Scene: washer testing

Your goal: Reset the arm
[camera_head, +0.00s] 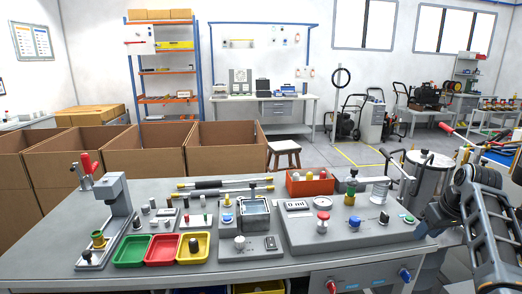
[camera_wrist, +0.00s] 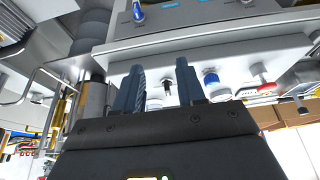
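My arm (camera_head: 485,215) shows at the right edge of the head view, bent beside the right end of the grey workbench (camera_head: 150,272). The fingertips cannot be made out there. In the wrist view my gripper (camera_wrist: 160,76) has its two dark fingers apart, with a clear gap and nothing held between them. The wrist view is turned over, and the bench front with a blue knob (camera_wrist: 138,13) shows beyond the fingers. How far the fingers are from the bench cannot be told.
The bench carries a lever press (camera_head: 117,215), green, red (camera_head: 163,250) and yellow trays, a tester with a screen (camera_head: 256,207), a red parts bin (camera_head: 310,185) and a gauge unit (camera_head: 340,230). A metal canister (camera_head: 428,175) stands by my arm. Open cardboard boxes (camera_head: 228,148) stand behind.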

